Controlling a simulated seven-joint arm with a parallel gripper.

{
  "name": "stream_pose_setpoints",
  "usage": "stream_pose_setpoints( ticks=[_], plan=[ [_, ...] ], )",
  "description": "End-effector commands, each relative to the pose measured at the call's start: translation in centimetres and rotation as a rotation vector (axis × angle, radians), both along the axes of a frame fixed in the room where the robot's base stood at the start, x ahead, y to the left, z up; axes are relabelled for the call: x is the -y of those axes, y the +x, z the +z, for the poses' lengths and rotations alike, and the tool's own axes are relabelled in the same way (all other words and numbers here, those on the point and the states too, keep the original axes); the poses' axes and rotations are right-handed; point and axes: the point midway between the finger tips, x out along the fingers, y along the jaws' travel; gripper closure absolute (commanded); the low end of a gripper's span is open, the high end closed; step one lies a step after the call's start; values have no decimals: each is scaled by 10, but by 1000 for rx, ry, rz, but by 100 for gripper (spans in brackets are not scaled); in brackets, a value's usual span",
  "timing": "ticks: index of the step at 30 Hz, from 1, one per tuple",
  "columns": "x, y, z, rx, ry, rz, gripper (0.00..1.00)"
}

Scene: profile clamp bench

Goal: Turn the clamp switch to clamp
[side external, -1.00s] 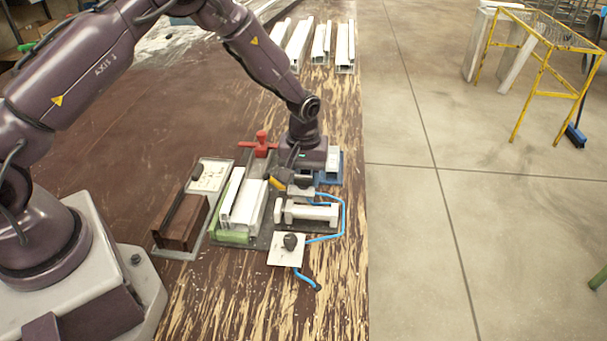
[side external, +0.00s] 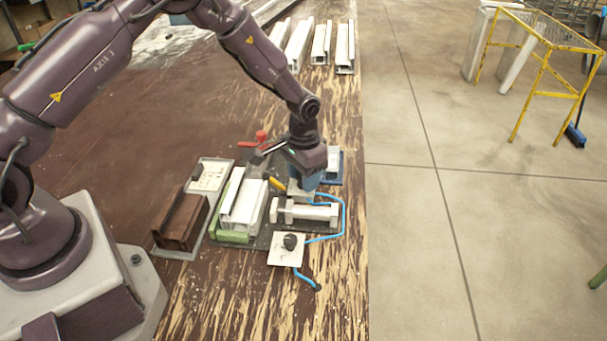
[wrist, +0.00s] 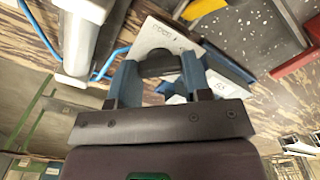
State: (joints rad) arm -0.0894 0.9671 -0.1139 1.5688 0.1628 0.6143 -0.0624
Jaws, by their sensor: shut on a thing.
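My gripper (side external: 302,184) points down over the bench's right part. In the wrist view its blue-grey fingers (wrist: 160,68) are shut on a dark knob (wrist: 158,63). The knob sits on a pale plate (wrist: 165,36) with small printing too blurred to read. In the side view my gripper hides the knob and most of that plate; a pale edge (side external: 297,193) shows below the fingers. The knob's exact pointing direction is unclear.
A white cylinder (side external: 306,212) with blue hose (side external: 344,210) lies in front. A second black-knobbed plate (side external: 284,257) stands nearer. White profiles (side external: 243,205) lie left in a green-edged fixture. A red handle (side external: 261,138), yellow lever (side external: 277,184) and blue-based block (side external: 333,167) are close by.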

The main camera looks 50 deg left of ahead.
Motion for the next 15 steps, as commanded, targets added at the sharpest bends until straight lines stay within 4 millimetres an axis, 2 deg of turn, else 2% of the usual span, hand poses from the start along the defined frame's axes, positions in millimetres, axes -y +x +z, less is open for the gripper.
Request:
stream_pose_setpoints(
  ticks=[6,15],
  plan=[
    [0,0,0,-2,0,-130,79],
    [0,0,0,-2,0,-219,79]
  ],
)
